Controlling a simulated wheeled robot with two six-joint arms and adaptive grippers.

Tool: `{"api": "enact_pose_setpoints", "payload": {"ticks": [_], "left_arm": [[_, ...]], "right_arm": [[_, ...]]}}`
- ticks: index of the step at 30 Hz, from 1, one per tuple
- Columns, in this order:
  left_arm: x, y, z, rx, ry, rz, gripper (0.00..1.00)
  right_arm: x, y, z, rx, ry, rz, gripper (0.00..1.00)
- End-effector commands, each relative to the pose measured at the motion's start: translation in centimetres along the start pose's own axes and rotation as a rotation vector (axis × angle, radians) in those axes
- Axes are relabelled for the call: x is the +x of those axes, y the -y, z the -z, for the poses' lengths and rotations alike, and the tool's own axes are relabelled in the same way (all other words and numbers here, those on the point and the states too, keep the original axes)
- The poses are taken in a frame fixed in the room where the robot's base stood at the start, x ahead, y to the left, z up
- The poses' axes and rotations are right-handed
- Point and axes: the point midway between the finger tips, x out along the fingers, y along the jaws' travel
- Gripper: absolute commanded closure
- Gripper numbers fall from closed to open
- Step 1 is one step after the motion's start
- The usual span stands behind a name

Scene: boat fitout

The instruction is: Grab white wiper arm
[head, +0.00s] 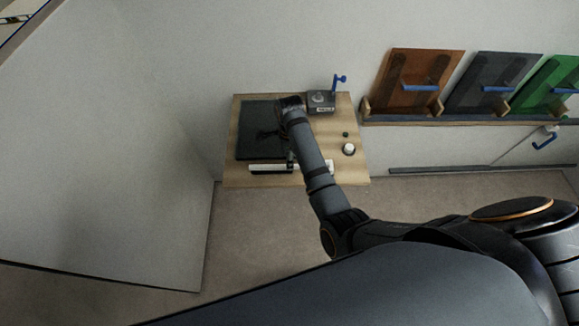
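A long white strip (258,167), which looks like the white wiper arm, lies along the front edge of a wooden board (345,178). A dark strip runs along its near side, and my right arm crosses in front of its right part. Nothing is visibly held. My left gripper is not in view.
The dark mat (255,115) covers the board's left part. A dark box with a blue lever (338,82) stands at the back right. A white round knob (348,149) sits at the right. Orange, grey and green panels (420,75) lean on a wall ledge. A pale panel stands left.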

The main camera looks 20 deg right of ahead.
Motion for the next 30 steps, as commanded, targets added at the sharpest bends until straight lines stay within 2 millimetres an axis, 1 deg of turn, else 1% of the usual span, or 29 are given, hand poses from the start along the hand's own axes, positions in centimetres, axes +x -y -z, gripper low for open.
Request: {"api": "enact_pose_setpoints", "payload": {"ticks": [3, 8, 10, 13, 15, 18, 24, 25, 26, 30], "left_arm": [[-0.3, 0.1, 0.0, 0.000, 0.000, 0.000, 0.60], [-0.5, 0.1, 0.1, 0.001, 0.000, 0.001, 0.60], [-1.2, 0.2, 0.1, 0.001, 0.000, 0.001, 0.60], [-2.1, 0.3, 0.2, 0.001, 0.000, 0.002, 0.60], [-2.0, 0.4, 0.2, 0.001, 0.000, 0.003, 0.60], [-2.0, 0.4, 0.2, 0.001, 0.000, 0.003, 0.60], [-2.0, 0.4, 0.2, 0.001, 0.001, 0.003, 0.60], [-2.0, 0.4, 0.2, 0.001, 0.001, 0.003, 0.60], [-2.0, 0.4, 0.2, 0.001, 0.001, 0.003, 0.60], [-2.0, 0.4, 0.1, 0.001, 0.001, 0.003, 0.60]], "right_arm": [[1.1, 0.0, 0.0, -0.001, -0.001, -0.001, 0.54], [1.5, -0.1, 0.0, -0.001, -0.001, 0.000, 0.54], [2.3, -0.2, 0.1, -0.002, -0.002, -0.002, 0.54], [4.1, -0.4, 0.1, -0.002, -0.003, -0.004, 0.54], [5.4, -0.3, 0.1, 0.000, -0.001, -0.001, 0.54], [6.3, -0.3, 0.0, 0.001, 0.000, 0.000, 0.54], [6.5, -0.3, 0.0, 0.001, 0.000, 0.001, 0.54], [6.5, -0.3, 0.0, 0.001, 0.000, 0.001, 0.55], [6.5, -0.3, 0.0, 0.001, 0.000, 0.001, 0.59], [6.5, -0.3, 0.0, 0.001, 0.000, 0.001, 0.79]]}}
